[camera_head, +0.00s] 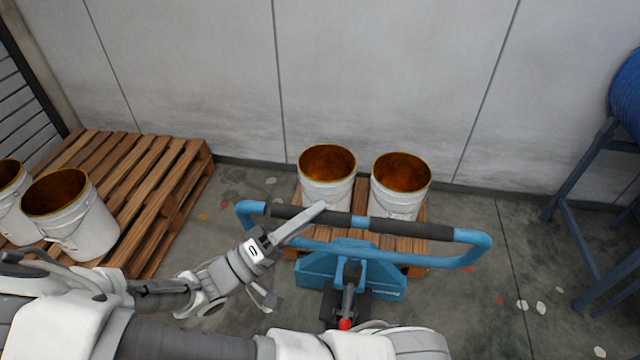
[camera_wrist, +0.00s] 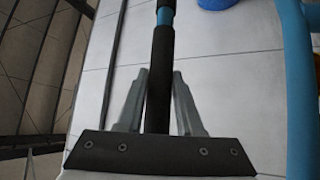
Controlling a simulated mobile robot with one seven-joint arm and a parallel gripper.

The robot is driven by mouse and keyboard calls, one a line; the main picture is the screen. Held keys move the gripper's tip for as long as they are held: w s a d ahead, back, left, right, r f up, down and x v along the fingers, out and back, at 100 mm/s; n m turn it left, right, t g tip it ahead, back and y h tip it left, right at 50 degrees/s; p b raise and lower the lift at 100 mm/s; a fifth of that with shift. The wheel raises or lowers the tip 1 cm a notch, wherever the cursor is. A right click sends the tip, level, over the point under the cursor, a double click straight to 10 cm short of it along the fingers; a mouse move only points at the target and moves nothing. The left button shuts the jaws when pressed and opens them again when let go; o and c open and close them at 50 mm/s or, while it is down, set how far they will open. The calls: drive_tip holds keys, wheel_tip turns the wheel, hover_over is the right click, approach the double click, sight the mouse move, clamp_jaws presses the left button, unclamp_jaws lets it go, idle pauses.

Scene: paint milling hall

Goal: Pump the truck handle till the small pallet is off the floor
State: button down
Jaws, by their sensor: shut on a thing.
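The truck handle is a wide blue loop with a crossbar that has two dark grips (camera_head: 410,228); it stands over the blue truck body (camera_head: 385,282). My gripper (camera_head: 303,219) is at the left part of the crossbar. In the wrist view its two fingers (camera_wrist: 158,95) lie on either side of a dark grip (camera_wrist: 162,55), shut on it. The small wooden pallet (camera_head: 418,246) is behind the handle, against the wall side, and bears two white buckets (camera_head: 326,195) (camera_head: 397,202) with brown insides. The handle and truck body hide its lower front, so I cannot tell its gap to the floor.
A larger wooden pallet (camera_head: 160,190) with white buckets (camera_head: 90,232) stands at the left. A blue metal stand (camera_head: 575,225) with a blue drum (camera_head: 628,95) is at the right. Grey floor with paint flecks lies clear between stand and truck.

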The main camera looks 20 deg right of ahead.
drive_tip(key=s+a+f, duration=0.2)
drive_tip(key=s, duration=0.1)
drive_tip(key=shift+f+b, duration=0.1)
drive_tip(key=shift+b, duration=0.2)
drive_tip(key=c, duration=0.7)
unclamp_jaws()
drive_tip(key=shift+w+d, duration=0.1)
drive_tip(key=shift+w, duration=0.15)
drive_tip(key=shift+o, duration=0.6)
drive_tip(key=shift+r, duration=0.2)
drive_tip(key=b+v, duration=0.3)
drive_tip(key=v, duration=1.4)
drive_tip(key=shift+s+a+f, duration=0.2)
